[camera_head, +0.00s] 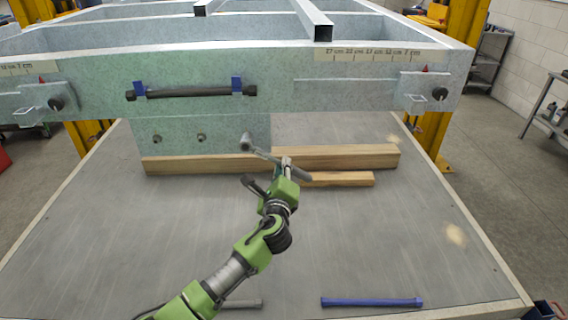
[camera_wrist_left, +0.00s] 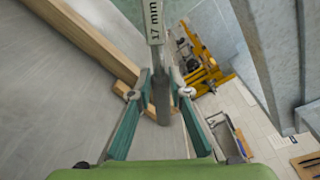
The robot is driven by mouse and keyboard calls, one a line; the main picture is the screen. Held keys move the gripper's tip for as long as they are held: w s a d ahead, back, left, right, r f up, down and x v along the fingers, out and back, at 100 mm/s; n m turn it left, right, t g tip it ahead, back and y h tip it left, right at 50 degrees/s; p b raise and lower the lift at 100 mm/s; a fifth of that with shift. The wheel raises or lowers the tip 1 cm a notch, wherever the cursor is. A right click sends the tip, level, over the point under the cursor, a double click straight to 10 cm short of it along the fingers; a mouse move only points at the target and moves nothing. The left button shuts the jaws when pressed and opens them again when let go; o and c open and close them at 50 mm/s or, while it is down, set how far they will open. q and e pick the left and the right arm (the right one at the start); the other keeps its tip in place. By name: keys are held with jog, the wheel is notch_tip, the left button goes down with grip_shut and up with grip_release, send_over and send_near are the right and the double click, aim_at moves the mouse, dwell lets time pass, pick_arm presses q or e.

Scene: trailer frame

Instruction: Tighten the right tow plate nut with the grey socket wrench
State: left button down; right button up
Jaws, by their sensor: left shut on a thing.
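My left gripper (camera_head: 281,172) is shut on a grey wrench (camera_head: 262,153) and holds it above the table, in front of the wooden beams. The wrench's head points up and to the left in the head view. In the left wrist view the wrench (camera_wrist_left: 154,25) stands between the fingers (camera_wrist_left: 160,92) and bears a "17 mm" mark. The right tow plate (camera_head: 411,83) is on the right end of the pale frame beam, with a dark round nut (camera_head: 440,94) on it. The wrench is well apart from this nut, to its lower left. My right gripper is not in view.
A black bar (camera_head: 190,92) rests on blue holders on the beam. A left tow plate (camera_head: 32,98) sits at the far left. Wooden beams (camera_head: 350,157) lie on the table (camera_head: 330,245). A blue rod (camera_head: 372,301) and a grey rod (camera_head: 242,303) lie at the front.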

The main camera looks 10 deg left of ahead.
pick_arm(q)
jog(key=shift+a+f+m, duration=0.15)
jog(key=shift+a+m, duration=0.1)
jog(key=shift+m, duration=0.05)
jog(key=shift+d, duration=0.15)
jog(key=c, duration=2.7)
grip_release()
jog(key=shift+c, duration=0.2)
grip_shut()
jog(key=shift+p, duration=0.3)
